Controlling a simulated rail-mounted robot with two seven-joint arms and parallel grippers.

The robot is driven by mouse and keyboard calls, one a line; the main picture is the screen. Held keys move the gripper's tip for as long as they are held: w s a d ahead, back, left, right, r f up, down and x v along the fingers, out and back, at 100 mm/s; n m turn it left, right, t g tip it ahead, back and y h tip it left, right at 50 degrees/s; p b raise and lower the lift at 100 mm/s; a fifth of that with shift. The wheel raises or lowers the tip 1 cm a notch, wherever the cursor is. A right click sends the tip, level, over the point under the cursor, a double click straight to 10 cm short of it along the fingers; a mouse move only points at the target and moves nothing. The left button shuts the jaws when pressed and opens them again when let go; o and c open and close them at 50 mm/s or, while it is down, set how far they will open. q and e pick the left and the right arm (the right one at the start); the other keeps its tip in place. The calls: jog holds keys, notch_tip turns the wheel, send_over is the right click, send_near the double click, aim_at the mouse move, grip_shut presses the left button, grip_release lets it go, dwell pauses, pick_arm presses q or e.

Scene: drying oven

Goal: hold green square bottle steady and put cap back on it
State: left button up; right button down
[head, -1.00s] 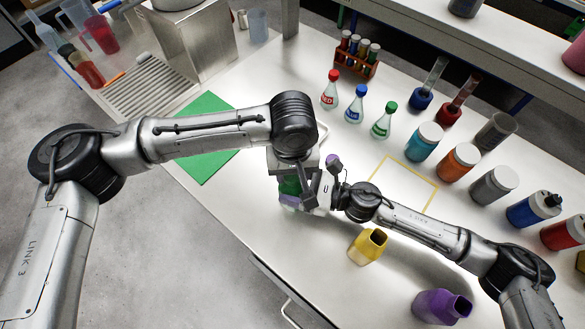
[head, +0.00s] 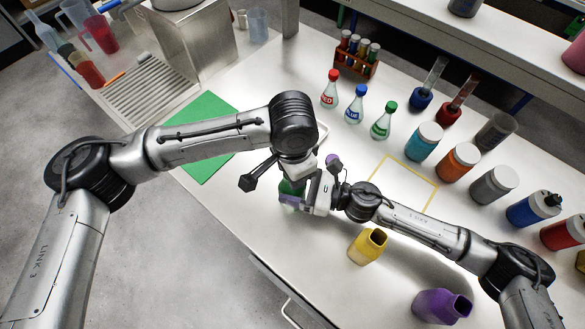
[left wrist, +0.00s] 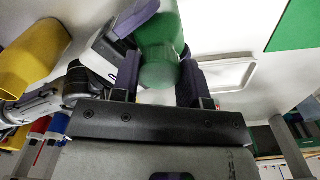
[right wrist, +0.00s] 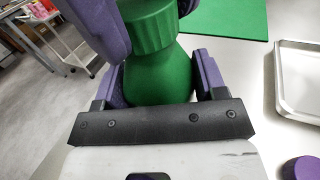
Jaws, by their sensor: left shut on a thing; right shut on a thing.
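The green square bottle (head: 288,188) stands over the table, mostly hidden by my arms in the head view. My right gripper (right wrist: 155,85) is shut around the bottle's body (right wrist: 158,78). The ribbed green cap (right wrist: 148,32) is at the bottle's mouth, in line with it; I cannot tell how tightly it sits. My left gripper (left wrist: 158,80) is shut on the cap (left wrist: 160,70), with one finger on each side. The bottle's body (left wrist: 160,25) shows beyond the cap in the left wrist view. The cap is hidden in the head view.
A yellow bottle (head: 368,247) and a purple bottle (head: 440,306) stand near the front edge. A purple cap (right wrist: 302,168) lies close by my right gripper. A metal tray (right wrist: 300,72) and a green mat (head: 205,150) lie behind. Flasks and jars line the right side.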

pick_arm(q)
jog(key=m, duration=1.7)
jog(key=shift+m, duration=0.4)
jog(key=o, duration=1.1)
jog(key=shift+f, duration=0.1)
notch_tip(320, 180, up, 12)
